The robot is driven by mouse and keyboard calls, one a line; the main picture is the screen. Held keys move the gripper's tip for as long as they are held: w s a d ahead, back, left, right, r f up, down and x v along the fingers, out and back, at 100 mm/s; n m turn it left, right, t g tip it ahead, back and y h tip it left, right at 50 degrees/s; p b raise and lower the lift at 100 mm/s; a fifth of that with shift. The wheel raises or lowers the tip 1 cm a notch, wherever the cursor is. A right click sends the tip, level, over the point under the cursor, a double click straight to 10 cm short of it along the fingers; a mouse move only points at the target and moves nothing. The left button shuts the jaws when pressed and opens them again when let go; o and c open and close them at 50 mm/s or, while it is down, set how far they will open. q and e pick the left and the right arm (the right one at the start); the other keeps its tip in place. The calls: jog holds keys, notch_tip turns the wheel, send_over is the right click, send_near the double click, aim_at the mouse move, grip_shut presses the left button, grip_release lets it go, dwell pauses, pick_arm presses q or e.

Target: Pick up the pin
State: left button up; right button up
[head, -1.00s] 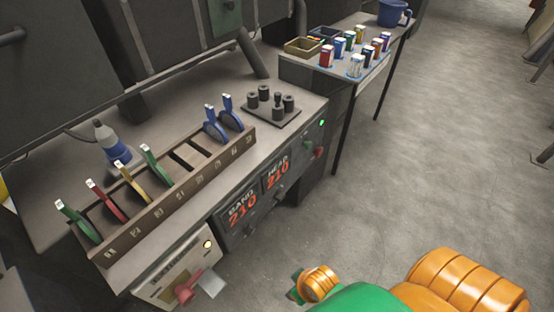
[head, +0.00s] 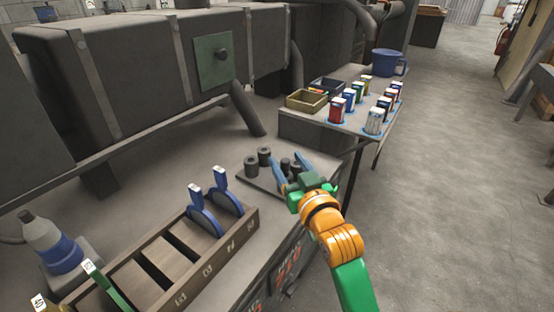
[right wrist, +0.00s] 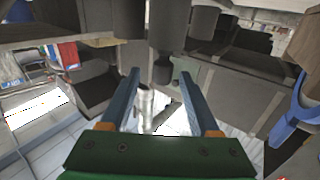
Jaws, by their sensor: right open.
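A dark plate (head: 246,176) on the bench carries several short dark cylinders (head: 251,166). A slimmer dark piece (head: 285,164), which looks like the pin, stands among them, partly hidden by my right gripper (head: 292,168). My right gripper is open, its blue fingers reaching over the plate. In the right wrist view, the slim dark piece (right wrist: 162,70) appears between the tips of the right gripper (right wrist: 160,76), with no clear contact. A silvery shape shows between the fingers there; I cannot tell what it is. My left gripper is not in view.
A wooden rack (head: 222,238) with blue-handled tools (head: 205,212) stands left of the plate. A bottle (head: 50,242) stands at lower left.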

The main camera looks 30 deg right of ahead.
jog(key=shift+w+r, duration=0.2)
jog(key=shift+w, duration=0.35)
jog(key=x, duration=0.2)
jog(key=shift+w+d+f, duration=0.15)
jog(key=shift+w+f, duration=0.15)
jog(key=shift+w, duration=0.1)
jog(key=shift+w+f, duration=0.15)
jog(key=shift+w, duration=0.1)
jog(key=shift+s, duration=0.2)
jog(key=shift+c, duration=1.1)
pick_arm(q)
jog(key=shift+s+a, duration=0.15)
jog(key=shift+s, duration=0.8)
pick_arm(e)
grip_shut()
